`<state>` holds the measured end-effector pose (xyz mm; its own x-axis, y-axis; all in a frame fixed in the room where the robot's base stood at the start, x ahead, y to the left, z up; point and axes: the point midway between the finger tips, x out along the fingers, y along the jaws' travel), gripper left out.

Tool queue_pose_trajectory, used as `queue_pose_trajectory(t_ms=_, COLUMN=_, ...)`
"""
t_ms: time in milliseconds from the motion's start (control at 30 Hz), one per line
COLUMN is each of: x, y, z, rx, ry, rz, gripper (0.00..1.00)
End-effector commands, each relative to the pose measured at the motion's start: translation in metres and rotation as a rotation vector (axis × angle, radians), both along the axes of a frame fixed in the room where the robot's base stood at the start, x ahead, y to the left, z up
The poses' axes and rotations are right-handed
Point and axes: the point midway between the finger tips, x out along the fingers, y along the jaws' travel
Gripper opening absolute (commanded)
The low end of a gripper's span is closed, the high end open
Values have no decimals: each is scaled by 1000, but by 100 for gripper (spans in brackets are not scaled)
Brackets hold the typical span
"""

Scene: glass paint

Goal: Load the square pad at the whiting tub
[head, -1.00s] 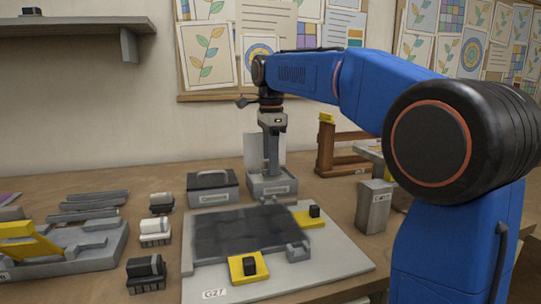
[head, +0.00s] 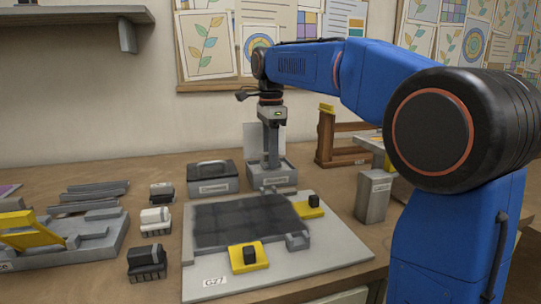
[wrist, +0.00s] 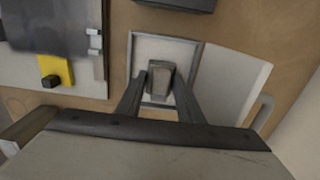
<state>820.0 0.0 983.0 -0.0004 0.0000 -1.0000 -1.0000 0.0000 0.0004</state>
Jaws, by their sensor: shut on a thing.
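My gripper (head: 271,158) points straight down into an open grey tub (head: 272,179) with a label on its front, too small to read. The tub also shows in the wrist view (wrist: 198,62), with a pale inside that fits whiting. In the wrist view my gripper (wrist: 161,88) is shut on a grey block-like piece, which I take for the square pad (wrist: 160,72). The pad is inside the tub's outline. Its underside is hidden, so I cannot tell whether it touches the whiting.
A lidded grey box (head: 212,180) stands left of the tub. A dark panel (head: 245,222) lies on a light board (head: 330,262) with yellow clamps in front. A grey canister (head: 373,196) and a wooden rack (head: 340,145) stand right. Several brush-like blocks (head: 147,262) stand left.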

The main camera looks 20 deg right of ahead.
Motion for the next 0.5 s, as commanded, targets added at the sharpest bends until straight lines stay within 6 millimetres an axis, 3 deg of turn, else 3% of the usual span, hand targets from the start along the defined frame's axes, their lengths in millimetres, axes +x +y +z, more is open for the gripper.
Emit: queue_pose_trajectory(t_ms=500, x=0, y=0, z=-5, rx=0, ry=0, rz=0, gripper=16)
